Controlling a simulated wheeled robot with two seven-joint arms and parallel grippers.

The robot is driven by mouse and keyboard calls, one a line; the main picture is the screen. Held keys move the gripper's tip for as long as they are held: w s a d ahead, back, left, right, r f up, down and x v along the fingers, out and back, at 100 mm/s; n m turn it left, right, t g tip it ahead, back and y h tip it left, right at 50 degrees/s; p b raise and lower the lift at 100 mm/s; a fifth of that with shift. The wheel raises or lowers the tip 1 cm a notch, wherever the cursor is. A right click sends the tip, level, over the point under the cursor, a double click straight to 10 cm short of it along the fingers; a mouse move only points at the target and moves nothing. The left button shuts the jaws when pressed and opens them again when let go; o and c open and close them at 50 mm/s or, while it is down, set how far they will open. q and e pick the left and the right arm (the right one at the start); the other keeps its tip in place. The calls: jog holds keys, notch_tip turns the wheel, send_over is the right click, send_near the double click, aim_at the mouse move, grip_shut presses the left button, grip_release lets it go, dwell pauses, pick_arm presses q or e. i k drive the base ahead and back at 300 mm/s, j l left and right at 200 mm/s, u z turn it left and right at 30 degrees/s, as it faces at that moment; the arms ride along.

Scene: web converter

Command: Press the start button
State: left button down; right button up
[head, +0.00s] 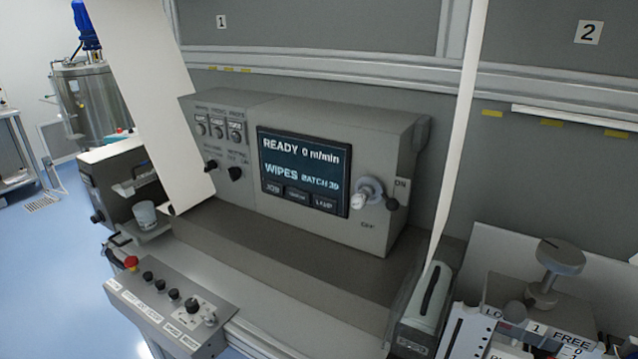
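A small sloped control panel (165,310) sits at the lower left. It carries a red mushroom button (131,263) at its upper left corner, several black round buttons (160,284) in a row, and a pale knob or lever (193,304) at its right. White labels lie along its front, too small to read, so I cannot tell which button is start. Behind it, a grey console (300,112) has a screen (303,172) reading "READY 0 m/min", "WIPES" and "BATCH". Neither of my grippers is in view.
A broad white strip (150,90) hangs at the left, partly before the console. A thin white strip (461,130) runs down right of it. A rotary switch (367,194) is beside the screen. A clamp knob (560,256) stands at the right. Blue floor (60,260) is clear at left.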

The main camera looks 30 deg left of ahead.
aim_at(148, 276)
jog(key=u, duration=1.8)
